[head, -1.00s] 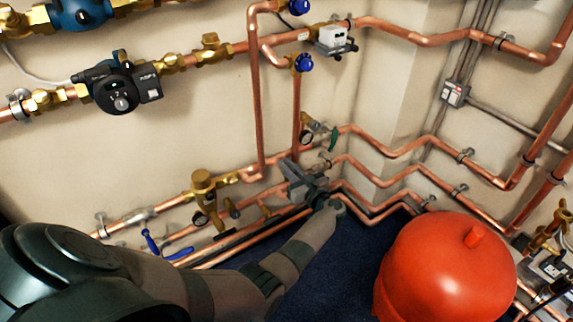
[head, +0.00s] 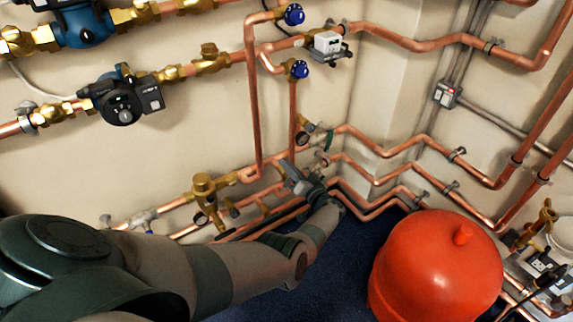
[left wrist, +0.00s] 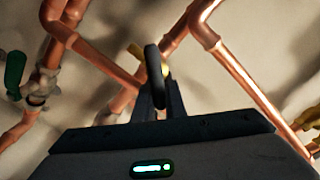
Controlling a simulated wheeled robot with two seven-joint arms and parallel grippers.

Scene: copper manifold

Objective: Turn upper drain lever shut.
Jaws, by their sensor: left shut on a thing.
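My left gripper (head: 293,172) reaches in from the left to the lower pipes near the wall corner. In the left wrist view its fingers (left wrist: 158,100) are closed around a dark, narrow lever, the upper drain lever (left wrist: 153,66), seen nearly edge-on. A bit of brass valve shows just behind the lever. In the head view the gripper hides this lever, so its exact angle to the pipe is unclear. My right gripper is in neither view.
A green lever (head: 328,140) stands close above the gripper; it also shows in the left wrist view (left wrist: 14,72). Copper pipes run along both walls. A brass valve (head: 204,187) lies left of the gripper. A red tank (head: 435,270) stands right of my arm.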

